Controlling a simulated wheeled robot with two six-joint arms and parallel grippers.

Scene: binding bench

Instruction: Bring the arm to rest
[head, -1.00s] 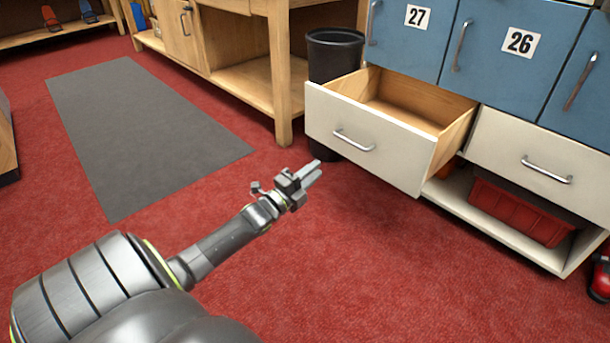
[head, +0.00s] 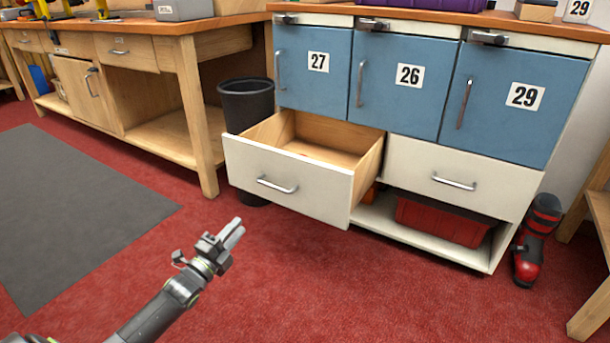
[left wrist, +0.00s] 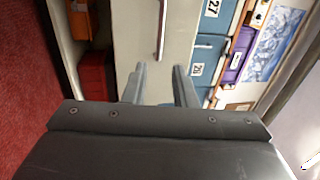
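My left gripper (head: 237,228) is at the lower left of the head view, held over the red carpet in front of the cabinet. It points toward the open drawer (head: 289,183) and is apart from it. In the left wrist view the two fingers of the gripper (left wrist: 159,76) stand apart with nothing between them, and a pale drawer front with a handle shows beyond. My right gripper is in neither view.
A blue-doored cabinet (head: 400,86) has a drawer pulled out into the room. A black bin (head: 246,104) stands beside it, left of the drawer. A red boot (head: 535,240) is on the floor at right. The carpet (head: 330,290) in front is clear.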

